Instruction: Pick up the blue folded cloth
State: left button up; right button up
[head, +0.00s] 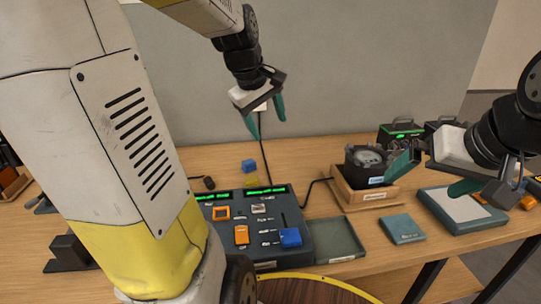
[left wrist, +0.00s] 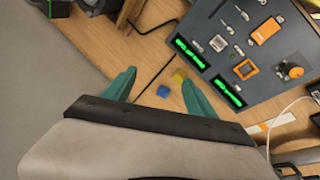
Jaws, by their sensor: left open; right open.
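A flat, square blue-grey piece (head: 402,228) lies on the table right of the shallow tray; it is the thing most like a blue folded cloth, though its material is hard to tell. No gripper touches it. My right gripper (head: 432,177) is open and empty, above and behind it to the right. My left gripper (head: 266,118) is open and empty, high above the back of the table near the wall. In the left wrist view its open fingers (left wrist: 158,82) point toward a small blue block (left wrist: 162,91) on the table below; the flat piece is not visible there.
A lighting console (head: 270,222) with a blue cap (head: 291,237) stands mid-table, beside a shallow grey-green tray (head: 335,241). A dark device (head: 366,168) sits in a wooden box (head: 350,197). A framed pad (head: 462,208) lies at right. Cables run behind.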

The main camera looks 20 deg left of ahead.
pick_arm(q)
jog(key=w+a+f+n+g, duration=0.1)
jog(key=w+a+f+n, duration=0.65)
jog(key=w, duration=0.35)
jog(key=n+h, duration=0.1)
jog(key=n, duration=0.9)
send_over(248, 161)
jog(key=s+a, duration=0.2)
jog(key=shift+g, duration=0.3)
notch_tip(248, 161, down, 12)
jog(key=shift+d+f, duration=0.15)
jog(key=shift+f, duration=0.05)
jog(key=shift+w+f, duration=0.1)
jog(key=shift+f, duration=0.25)
jog(key=x, duration=0.7)
jog(key=shift+d+f, duration=0.1)
jog(key=shift+d, duration=0.05)
grip_shut()
